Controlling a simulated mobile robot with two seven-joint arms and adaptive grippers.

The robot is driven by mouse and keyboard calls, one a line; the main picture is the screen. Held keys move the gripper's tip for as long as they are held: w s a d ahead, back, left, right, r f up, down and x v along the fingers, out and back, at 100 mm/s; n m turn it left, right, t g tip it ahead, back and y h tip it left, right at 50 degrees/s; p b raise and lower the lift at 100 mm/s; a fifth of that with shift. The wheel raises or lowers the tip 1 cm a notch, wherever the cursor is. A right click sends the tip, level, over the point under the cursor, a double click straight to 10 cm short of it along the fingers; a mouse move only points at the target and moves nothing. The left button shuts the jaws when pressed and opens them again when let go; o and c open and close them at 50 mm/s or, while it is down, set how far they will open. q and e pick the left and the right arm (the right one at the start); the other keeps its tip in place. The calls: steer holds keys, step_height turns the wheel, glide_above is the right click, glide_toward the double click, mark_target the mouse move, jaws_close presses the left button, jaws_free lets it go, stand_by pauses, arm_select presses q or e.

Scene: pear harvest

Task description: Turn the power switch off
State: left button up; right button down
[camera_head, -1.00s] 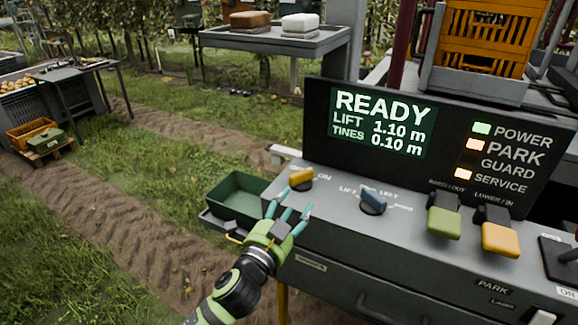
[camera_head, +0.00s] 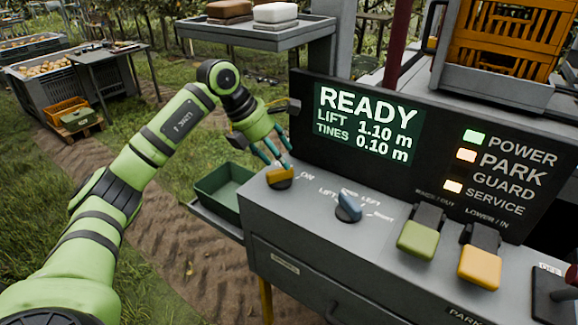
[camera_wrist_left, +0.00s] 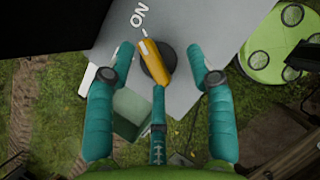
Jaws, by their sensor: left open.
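The power switch (camera_head: 280,177) is a yellow-orange rotary knob on a dark round base at the left end of the grey console (camera_head: 300,225), with an "ON" label beside it. My left gripper (camera_head: 277,155) reaches down over the knob from above and behind it. In the left wrist view the knob (camera_wrist_left: 154,62) lies between the spread teal fingers of the open gripper (camera_wrist_left: 157,85). The middle finger's tip is at the knob's lower end; I cannot tell whether it touches. The display reads READY, and the POWER lamp (camera_head: 474,137) is lit green. My right gripper is not in view.
A green lever (camera_head: 418,238) and a yellow lever (camera_head: 480,266) stand farther right. The black display panel (camera_head: 440,150) rises behind. A green bin (camera_head: 217,190) is left of the console, with open grass and soil beyond.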

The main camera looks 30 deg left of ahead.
mark_target(273, 170)
arm_select(q)
steer(key=shift+g+y, duration=0.4)
steer(key=shift+y, duration=0.2)
steer(key=f, duration=0.1)
steer(key=a+f+p, duration=0.1)
steer(key=f, duration=0.1)
steer(key=w+a+f+p, duration=0.1)
steer(key=f, duration=0.1)
steer(key=shift+a, duration=0.15)
steer(key=shift+f+n, duration=0.3)
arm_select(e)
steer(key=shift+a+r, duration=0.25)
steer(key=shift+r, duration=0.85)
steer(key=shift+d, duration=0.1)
arm_select(q)
jaws_close()
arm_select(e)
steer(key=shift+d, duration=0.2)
